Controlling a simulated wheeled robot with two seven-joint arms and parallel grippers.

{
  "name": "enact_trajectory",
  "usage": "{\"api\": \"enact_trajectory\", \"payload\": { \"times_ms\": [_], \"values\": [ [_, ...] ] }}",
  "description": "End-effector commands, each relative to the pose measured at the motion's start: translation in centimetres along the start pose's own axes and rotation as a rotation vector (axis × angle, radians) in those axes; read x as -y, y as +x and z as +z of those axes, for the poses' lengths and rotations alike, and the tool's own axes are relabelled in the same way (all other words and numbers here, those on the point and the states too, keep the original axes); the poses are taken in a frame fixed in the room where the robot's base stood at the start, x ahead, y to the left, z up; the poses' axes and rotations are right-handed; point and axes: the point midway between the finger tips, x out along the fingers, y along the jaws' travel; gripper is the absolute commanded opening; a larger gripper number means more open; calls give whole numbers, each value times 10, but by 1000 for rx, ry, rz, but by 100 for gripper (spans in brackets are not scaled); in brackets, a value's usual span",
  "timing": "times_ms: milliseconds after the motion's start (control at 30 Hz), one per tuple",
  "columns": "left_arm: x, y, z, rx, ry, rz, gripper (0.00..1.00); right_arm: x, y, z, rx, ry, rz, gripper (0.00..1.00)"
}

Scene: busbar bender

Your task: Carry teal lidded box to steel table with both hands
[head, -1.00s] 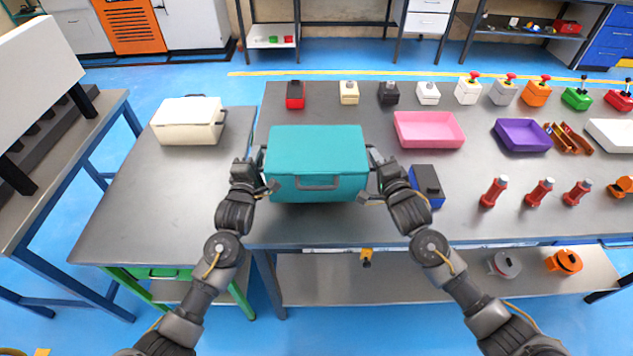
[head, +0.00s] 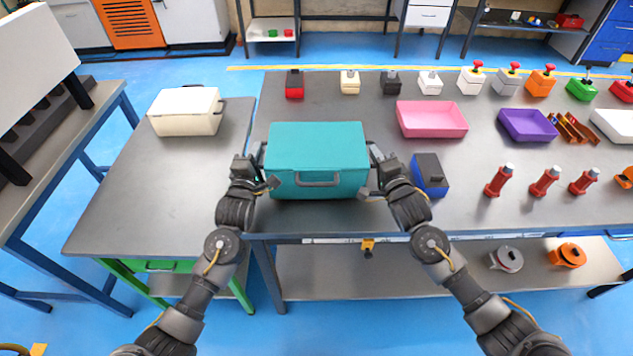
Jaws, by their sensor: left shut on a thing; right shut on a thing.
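The teal lidded box (head: 318,157), with a grey front handle, is upright and level at the front left of the large grey-topped table (head: 345,218). I cannot tell whether its base touches the top. My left gripper (head: 262,168) is shut on the box's left side. My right gripper (head: 374,168) is shut on its right side. The fingertips are partly hidden by the hands and box. A second grey-topped table (head: 115,205), with a green frame, stands to the left. I cannot tell which top is the steel one.
A cream lidded box (head: 185,112) stands at the back of the left table. A blue box with a dark top (head: 429,174) is just right of my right gripper. A pink tray (head: 431,119) lies behind it. The left table's front half is clear.

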Motion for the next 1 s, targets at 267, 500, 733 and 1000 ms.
{"api": "enact_trajectory", "payload": {
  "times_ms": [267, 500, 733, 1000],
  "values": [
    [18, 0, -3, 0, -2, -1, 14, -16, 1, 3, 0, -2, -3, 14],
    [16, 0, -3, 0, -1, -1, 33, -15, 1, 3, 0, -1, -1, 33],
    [16, -3, -3, 0, -1, -1, 33, -16, 1, 3, 0, 0, 0, 33],
    [17, -46, -3, 0, -4, -2, 33, -16, 1, 3, 0, 0, 0, 33]
  ]
}}
